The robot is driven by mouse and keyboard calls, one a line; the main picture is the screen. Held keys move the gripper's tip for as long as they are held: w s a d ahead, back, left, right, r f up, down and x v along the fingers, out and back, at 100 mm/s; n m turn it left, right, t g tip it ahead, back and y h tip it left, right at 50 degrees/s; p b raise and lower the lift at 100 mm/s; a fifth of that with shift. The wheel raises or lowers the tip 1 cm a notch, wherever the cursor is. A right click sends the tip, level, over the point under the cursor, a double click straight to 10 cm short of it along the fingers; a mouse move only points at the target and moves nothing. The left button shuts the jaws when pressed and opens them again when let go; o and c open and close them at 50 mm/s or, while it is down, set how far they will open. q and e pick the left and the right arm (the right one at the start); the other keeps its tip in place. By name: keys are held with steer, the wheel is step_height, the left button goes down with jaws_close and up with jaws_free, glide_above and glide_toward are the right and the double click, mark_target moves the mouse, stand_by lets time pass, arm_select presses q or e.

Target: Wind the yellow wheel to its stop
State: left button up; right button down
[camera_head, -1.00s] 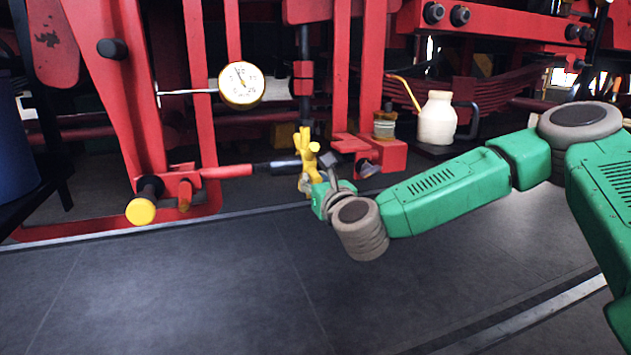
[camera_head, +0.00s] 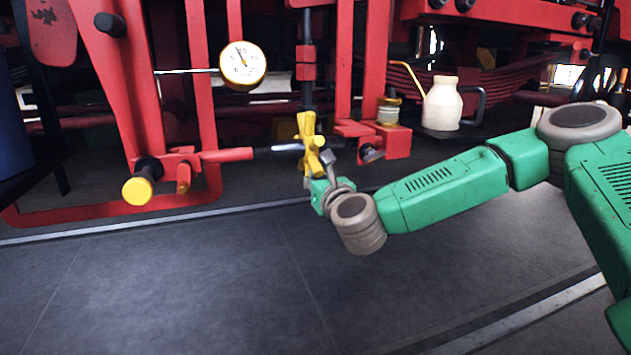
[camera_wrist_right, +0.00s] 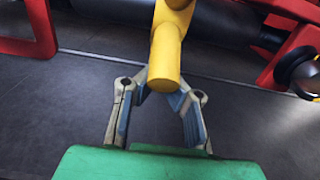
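The yellow wheel (camera_head: 311,142) has thick spokes and sits at the end of a dark shaft on the red frame, centre of the head view. In the right wrist view a rounded yellow spoke (camera_wrist_right: 166,62) points towards the camera. My right gripper (camera_head: 319,172) is at the wheel's lower side. In the wrist view its fingertips (camera_wrist_right: 165,90) close in on both sides of the spoke end and appear to touch it; the contact behind the spoke is hidden. My left gripper is not in view.
A dial gauge (camera_head: 242,65) stands upper left of the wheel, and a yellow-capped knob (camera_head: 138,190) is at lower left. A cream oil can (camera_head: 441,104) and a small jar (camera_head: 388,110) stand right of the wheel. The dark floor (camera_head: 190,280) in front is clear.

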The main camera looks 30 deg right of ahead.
steer(key=shift+f, duration=0.1)
steer(key=shift+w+f+b, duration=0.5)
steer(key=shift+f+b, duration=0.15)
steer(key=c, duration=1.4)
jaws_free()
steer(key=shift+o, duration=0.2)
